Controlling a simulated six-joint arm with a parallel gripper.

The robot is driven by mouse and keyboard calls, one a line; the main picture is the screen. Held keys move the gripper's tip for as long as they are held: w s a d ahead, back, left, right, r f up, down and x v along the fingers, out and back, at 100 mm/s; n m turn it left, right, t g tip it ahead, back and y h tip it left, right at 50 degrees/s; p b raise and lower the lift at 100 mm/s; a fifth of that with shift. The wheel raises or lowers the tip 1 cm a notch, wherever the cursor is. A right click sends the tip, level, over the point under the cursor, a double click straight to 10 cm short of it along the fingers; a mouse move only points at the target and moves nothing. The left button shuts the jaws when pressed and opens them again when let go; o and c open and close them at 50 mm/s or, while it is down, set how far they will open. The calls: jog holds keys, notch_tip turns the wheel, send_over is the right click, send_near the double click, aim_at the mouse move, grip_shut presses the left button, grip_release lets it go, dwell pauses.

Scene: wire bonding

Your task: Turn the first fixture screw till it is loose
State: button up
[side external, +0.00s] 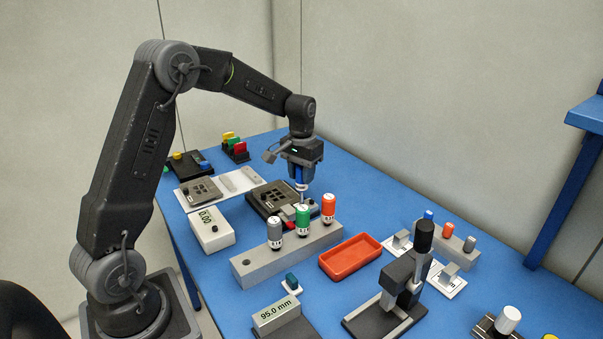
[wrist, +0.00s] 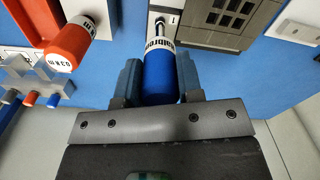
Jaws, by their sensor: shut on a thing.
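My gripper (side external: 299,178) is shut on a blue-handled screwdriver (wrist: 160,80) with a white lettered band, held upright over the dark fixture (side external: 262,195). The driver's metal shaft points down at the corner of the fixture by the mark "1" in the wrist view; the fixture's grey-brown plate (wrist: 195,32) with its dark windows shows there too. The first screw's head is hidden under the shaft and tip, so I cannot tell whether the tip is seated or how loose the screw is.
A grey rack (side external: 265,266) with grey, green and orange drivers stands close in front of the fixture. An orange-red tray (side external: 349,263) lies to its right. A white readout box (side external: 212,232) is at left, and a black-handled stand (side external: 400,285) at front right.

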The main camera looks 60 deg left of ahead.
jog(key=n, duration=0.4)
jog(key=shift+s+f+n, duration=0.15)
jog(key=shift+f+n, duration=0.1)
jog(key=shift+n, duration=0.55)
jog(key=n, duration=0.3)
jog(key=shift+n, duration=0.4)
jog(key=shift+r, duration=0.15)
jog(key=shift+r, duration=0.5)
